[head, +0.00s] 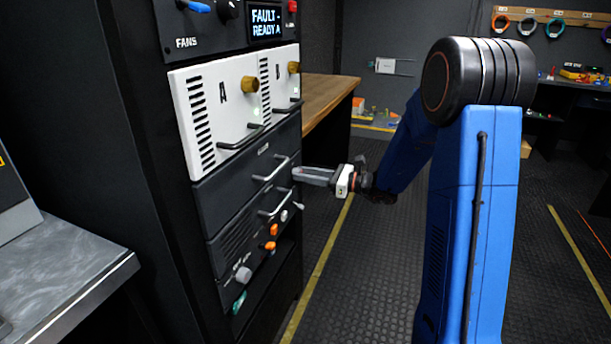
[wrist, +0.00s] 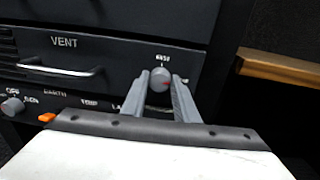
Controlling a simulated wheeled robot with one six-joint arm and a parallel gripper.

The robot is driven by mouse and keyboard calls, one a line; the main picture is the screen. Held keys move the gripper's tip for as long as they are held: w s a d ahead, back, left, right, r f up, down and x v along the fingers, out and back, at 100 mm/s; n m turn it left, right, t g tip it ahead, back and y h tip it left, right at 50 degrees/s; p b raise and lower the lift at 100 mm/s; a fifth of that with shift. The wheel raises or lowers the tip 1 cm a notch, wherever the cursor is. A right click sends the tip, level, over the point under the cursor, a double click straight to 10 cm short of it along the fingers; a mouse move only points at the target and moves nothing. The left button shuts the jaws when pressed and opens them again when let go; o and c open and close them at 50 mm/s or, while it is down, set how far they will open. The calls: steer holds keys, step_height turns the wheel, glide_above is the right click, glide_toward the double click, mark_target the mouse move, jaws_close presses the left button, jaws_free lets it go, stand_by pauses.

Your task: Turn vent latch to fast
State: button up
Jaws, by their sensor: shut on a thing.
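The label above the knob is too small to read surely. My gripper (wrist: 161,88) is shut on the latch, one finger on each side of it. In the head view, my gripper (head: 296,173) reaches in from the right to the rack's front, and the latch cannot be made out behind the fingers.
The VENT drawer has a bar handle (wrist: 62,72). Below is a panel with a grey knob (head: 243,273) and orange switches (head: 270,246). Above are white modules (head: 208,115) and a display (head: 265,23) reading FAULT. A wooden bench (head: 328,92) stands behind the rack. The floor to the right is clear.

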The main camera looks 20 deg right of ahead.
steer(key=shift+s+a+n+h, duration=0.1)
steer(key=shift+n+h, duration=0.15)
steer(key=shift+n, duration=3.55)
steer(key=shift+s+n+h, duration=0.1)
steer(key=shift+n+h, duration=0.15)
steer(key=shift+n, duration=3.55)
steer(key=o, duration=1.1)
steer(key=shift+c, duration=0.2)
steer(key=f+v, duration=0.1)
steer(key=v, duration=1.6)
steer(key=shift+s+r, duration=0.15)
steer(key=shift+r, duration=0.1)
